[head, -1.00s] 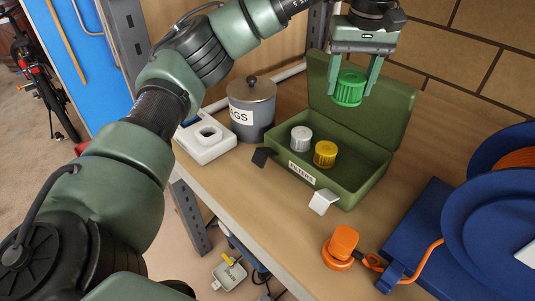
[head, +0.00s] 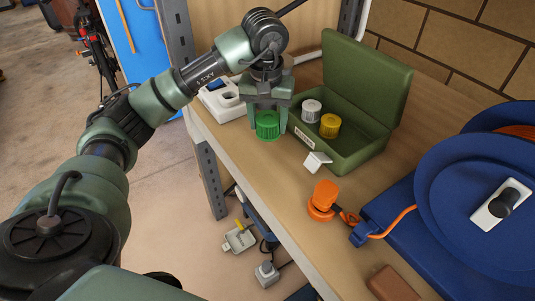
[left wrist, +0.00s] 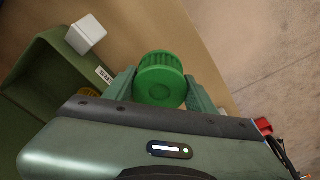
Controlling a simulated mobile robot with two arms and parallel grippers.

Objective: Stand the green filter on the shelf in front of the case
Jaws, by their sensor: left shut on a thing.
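The green filter (head: 268,125) is a ribbed round cap between the fingers of my left gripper (head: 268,118), which is shut on it. It also shows in the left wrist view (left wrist: 160,78). The gripper is over the shelf (head: 262,158) near its front edge, just left of the case's front. I cannot tell whether the filter touches the shelf. The open green case (head: 362,160) holds a white filter (head: 311,111) and a yellow filter (head: 330,125). My right gripper is not in view.
A white block (head: 317,161) lies before the case. An orange fitting (head: 322,199) stands at the shelf edge, beside a blue cable reel (head: 470,190). A white device (head: 222,100) is behind my gripper. Bare shelf lies between gripper and orange fitting.

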